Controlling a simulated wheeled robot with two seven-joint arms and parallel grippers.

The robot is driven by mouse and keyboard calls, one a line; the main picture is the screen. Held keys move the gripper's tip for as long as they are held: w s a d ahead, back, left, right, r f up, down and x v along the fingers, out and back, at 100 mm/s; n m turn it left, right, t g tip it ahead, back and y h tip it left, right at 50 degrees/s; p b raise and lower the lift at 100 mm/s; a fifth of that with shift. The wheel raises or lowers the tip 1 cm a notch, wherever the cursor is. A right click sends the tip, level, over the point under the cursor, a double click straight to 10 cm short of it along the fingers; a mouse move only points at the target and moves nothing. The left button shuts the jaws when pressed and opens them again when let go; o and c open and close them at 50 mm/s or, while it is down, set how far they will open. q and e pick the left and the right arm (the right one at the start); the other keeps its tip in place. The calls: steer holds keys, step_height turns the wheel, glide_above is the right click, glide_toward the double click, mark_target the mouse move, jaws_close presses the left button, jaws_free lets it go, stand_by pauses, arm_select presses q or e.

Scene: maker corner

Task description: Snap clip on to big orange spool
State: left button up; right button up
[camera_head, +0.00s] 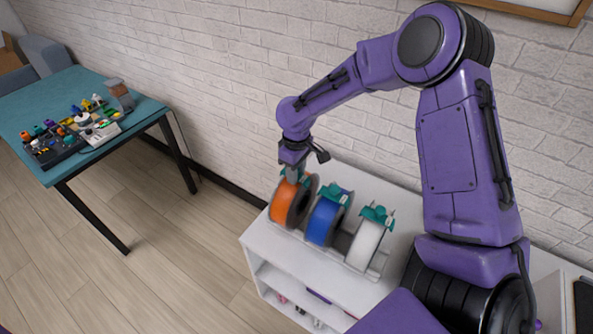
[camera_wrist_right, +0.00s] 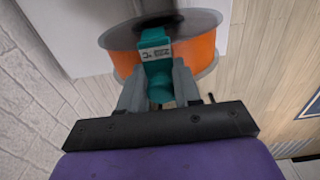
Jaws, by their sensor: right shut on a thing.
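The big orange spool (camera_head: 283,205) stands at the left end of a row of spools on the white shelf unit. It also shows in the right wrist view (camera_wrist_right: 201,50). My right gripper (camera_head: 295,175) is above this spool, pointing down. In the right wrist view its fingers (camera_wrist_right: 160,85) are shut on a teal clip (camera_wrist_right: 157,72) with a small white label. The clip lies over the spool's rim, between its flanges; I cannot tell whether it is snapped on. My left gripper is not in view.
A blue spool (camera_head: 323,222) and a white spool (camera_head: 365,243), each with a teal clip on top, stand right of the orange one. The white shelf unit (camera_head: 285,256) is against a brick wall. A teal table (camera_head: 148,108) with small parts is at left.

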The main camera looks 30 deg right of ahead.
steer(key=shift+s+f, duration=0.4)
steer(key=shift+f, duration=0.1)
steer(key=o, duration=0.7)
steer(key=shift+a, duration=0.1)
steer(key=o, duration=0.4)
steer(key=shift+a, duration=0.2)
steer(key=shift+c, duration=0.2)
steer(key=shift+d, duration=0.2)
steer(key=o, duration=0.5)
steer(key=shift+c, duration=0.2)
steer(key=shift+w+d, duration=0.15)
